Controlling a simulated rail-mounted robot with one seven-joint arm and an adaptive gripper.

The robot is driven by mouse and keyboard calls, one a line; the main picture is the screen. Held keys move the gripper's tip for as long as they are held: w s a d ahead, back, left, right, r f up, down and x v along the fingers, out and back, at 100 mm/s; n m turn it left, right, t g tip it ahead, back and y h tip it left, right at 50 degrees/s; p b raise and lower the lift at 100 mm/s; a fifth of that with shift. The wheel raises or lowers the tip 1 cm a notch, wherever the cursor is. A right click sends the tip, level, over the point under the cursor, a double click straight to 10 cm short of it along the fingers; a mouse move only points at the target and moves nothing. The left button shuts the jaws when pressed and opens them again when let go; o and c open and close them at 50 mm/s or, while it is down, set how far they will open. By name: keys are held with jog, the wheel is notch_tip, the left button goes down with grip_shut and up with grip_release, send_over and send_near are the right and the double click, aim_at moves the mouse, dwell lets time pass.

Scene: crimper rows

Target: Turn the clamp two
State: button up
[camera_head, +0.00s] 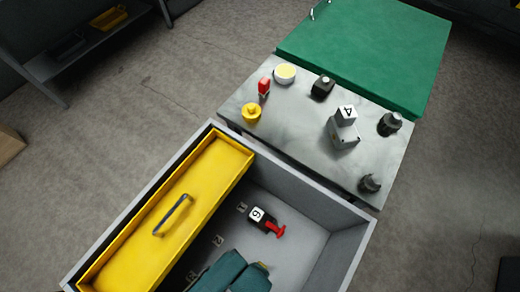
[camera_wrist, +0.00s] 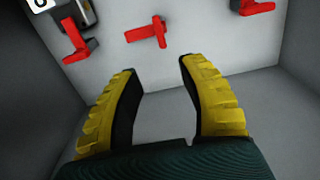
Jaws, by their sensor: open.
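Inside the grey bin, a dark clamp (camera_head: 262,214) with a white number tag, 6 or 9, and a red handle lies beside the first floor mark. The wrist view shows three red handles: one on a dark clamp at upper left (camera_wrist: 78,40), a T-shaped one at centre (camera_wrist: 148,32), and one at upper right (camera_wrist: 255,8). I cannot tell which is clamp two. My gripper (camera_wrist: 158,68) is open and empty, its yellow fingers pointing toward the central handle, apart from it. In the head view my teal gripper (camera_head: 262,266) hides part of the bin floor.
The grey bin (camera_head: 347,255) has high walls around my gripper. A yellow panel (camera_head: 203,182) with a handle fills its left side. Faint number marks (camera_head: 218,240) line the floor. A grey table (camera_head: 300,122) behind holds several small items and a block tagged 4 (camera_head: 345,113).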

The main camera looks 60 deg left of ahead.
notch_tip(320, 180, down, 16)
jog(key=b, duration=0.7)
jog(key=shift+d+f+b, duration=0.1)
jog(key=shift+f+b, duration=0.05)
jog(key=shift+b, duration=0.15)
grip_shut()
